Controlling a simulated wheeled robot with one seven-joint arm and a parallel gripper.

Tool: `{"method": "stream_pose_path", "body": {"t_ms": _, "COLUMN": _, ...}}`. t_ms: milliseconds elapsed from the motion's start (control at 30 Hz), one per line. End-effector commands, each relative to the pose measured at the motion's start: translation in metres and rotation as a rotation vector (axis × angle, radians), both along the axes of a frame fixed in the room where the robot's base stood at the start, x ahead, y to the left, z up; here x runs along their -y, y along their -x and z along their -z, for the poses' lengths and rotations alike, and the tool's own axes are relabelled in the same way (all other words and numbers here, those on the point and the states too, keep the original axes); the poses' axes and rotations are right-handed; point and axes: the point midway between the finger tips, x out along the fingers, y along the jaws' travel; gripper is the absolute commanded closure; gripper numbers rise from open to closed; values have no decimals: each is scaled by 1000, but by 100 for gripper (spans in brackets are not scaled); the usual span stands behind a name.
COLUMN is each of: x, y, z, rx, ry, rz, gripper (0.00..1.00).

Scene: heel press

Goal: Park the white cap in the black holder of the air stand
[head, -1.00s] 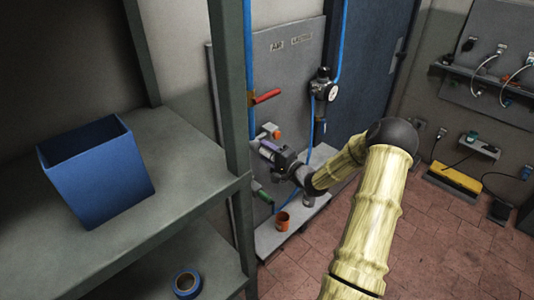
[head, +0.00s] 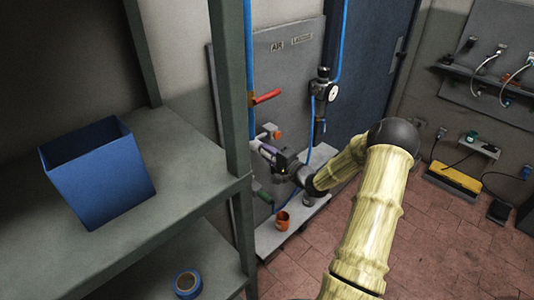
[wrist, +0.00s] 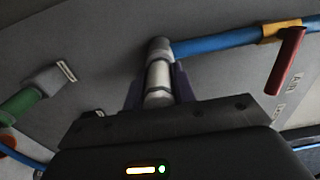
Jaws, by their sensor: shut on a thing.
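My gripper (head: 262,149) is at the lower end of the blue pipe on the grey air stand (head: 292,75). In the wrist view its purple fingers (wrist: 157,88) are shut around a pale cylinder with dark bands, which I take for the white cap (wrist: 159,76). My gripper hides the cap in the head view. I cannot make out the black holder for certain in either view.
A red lever (head: 266,96) sits on the pipe above my gripper. A black regulator with a gauge (head: 323,88) is to the right. A shelf post (head: 232,90) and a blue bin (head: 98,173) are at left.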

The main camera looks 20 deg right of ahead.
Motion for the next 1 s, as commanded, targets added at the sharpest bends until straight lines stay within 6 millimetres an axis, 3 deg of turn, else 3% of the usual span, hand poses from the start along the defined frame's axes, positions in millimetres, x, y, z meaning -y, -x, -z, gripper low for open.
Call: {"method": "stream_pose_path", "body": {"t_ms": 1000, "x": 12, "y": 31, "z": -1, "rx": 0, "ry": 0, "rz": 1, "gripper": 100}}
